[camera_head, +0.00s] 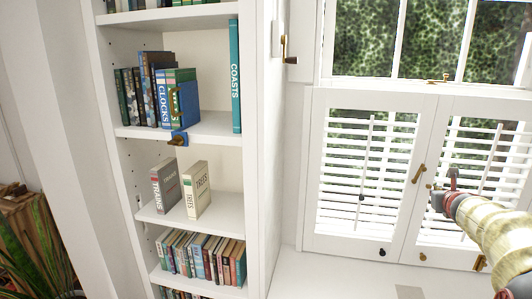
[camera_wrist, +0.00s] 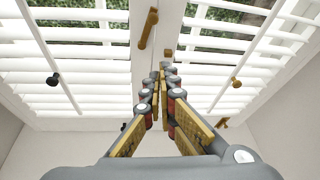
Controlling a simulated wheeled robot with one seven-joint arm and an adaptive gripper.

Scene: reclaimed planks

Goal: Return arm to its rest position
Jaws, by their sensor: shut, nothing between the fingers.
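My arm (camera_head: 497,231) reaches in from the right edge of the head view, in front of the white window shutters (camera_head: 362,180). My gripper (camera_head: 445,192) is at its end, small in that view, with the shutters behind it. In the wrist view my gripper (camera_wrist: 163,75) shows its two fingers running together at the tips, shut and with nothing held. The shutters and their brass handle (camera_wrist: 148,28) lie beyond the fingertips there. I cannot tell the exact gap between fingertips and shutters.
A white bookcase (camera_head: 257,150) stands left of the window. It holds a blue CLOCKS book (camera_head: 165,97), a teal COASTS book (camera_head: 235,75), grey TRAINS (camera_head: 165,187) and cream TREES (camera_head: 196,190) books, and a lower row of books (camera_head: 203,257). A plant (camera_head: 42,250) is at the lower left.

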